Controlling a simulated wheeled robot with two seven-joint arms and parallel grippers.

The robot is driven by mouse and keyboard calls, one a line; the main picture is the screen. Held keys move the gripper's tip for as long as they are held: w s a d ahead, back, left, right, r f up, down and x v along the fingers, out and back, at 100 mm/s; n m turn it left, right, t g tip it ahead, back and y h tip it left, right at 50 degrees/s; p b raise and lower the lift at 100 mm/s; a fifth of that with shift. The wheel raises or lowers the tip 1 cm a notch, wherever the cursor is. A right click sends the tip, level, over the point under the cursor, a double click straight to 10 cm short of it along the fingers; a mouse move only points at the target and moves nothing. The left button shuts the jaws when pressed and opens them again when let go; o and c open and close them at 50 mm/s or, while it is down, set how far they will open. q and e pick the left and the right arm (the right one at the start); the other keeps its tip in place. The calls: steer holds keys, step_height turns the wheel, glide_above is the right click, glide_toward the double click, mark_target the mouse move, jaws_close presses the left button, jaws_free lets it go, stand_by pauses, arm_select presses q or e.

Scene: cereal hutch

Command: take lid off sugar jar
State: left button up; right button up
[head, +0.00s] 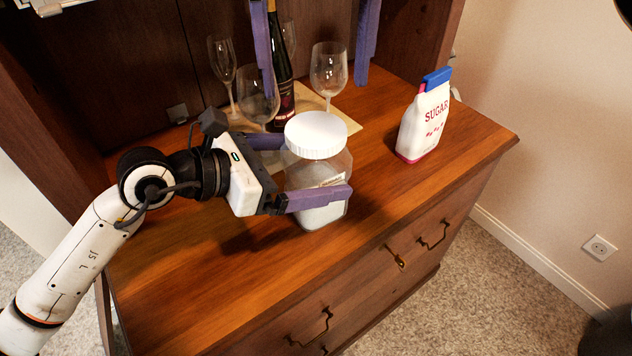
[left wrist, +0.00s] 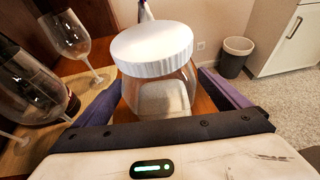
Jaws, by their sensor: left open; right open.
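The sugar jar (head: 322,206) is a clear jar standing upright on the wooden hutch counter, with white contents and a label. Its white ribbed lid (head: 316,134) is on top; the lid (left wrist: 151,45) and jar body (left wrist: 160,94) also show in the left wrist view. My left gripper (head: 318,167) is open, with one purple finger on either side of the jar body below the lid. I cannot tell whether the fingers touch the glass. My right gripper (head: 315,86) is open and empty, its two fingers pointing down from the top edge, above and behind the lid.
A sugar bag (head: 424,122) with a blue top stands to the right. The counter is clear between jar and bag and towards the front edge.

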arm_select(q)
steer(key=shift+w+d+f, duration=0.2)
steer(key=shift+w+d, duration=0.15)
steer(key=shift+d, duration=0.15)
